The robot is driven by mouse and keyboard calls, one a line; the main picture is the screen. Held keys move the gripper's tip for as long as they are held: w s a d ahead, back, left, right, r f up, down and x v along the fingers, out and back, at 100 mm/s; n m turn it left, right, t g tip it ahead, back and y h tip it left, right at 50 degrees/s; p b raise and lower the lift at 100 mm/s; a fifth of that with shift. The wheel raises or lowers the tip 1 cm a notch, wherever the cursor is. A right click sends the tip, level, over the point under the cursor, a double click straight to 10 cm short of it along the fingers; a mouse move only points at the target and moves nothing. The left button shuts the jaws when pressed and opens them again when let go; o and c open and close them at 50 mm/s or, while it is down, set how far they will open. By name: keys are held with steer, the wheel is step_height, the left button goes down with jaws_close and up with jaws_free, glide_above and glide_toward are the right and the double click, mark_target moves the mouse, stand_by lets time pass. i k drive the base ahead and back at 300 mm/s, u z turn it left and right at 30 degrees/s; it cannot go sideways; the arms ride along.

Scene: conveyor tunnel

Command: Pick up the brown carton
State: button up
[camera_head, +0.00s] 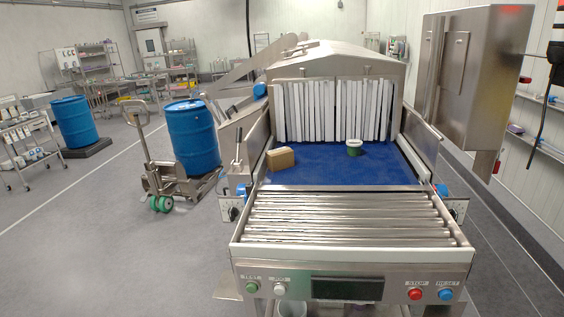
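The brown carton (281,158) is a small tan box lying on the blue conveyor belt (330,174), near the belt's left side. It sits in front of the white strip curtain at the tunnel mouth. Nothing touches it. My gripper does not show in this view.
Metal rollers (345,218) and a button panel (350,290) lie nearest me. The white strip curtain (335,110) hangs behind. A blue barrel (193,137) on a pallet truck stands left.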

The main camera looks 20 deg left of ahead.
mark_target(280, 159)
steer(key=u, duration=0.05)
steer(key=i, duration=1.65)
steer(key=u, duration=0.5)
steer(key=i, duration=0.65)
steer(key=u, duration=0.15)
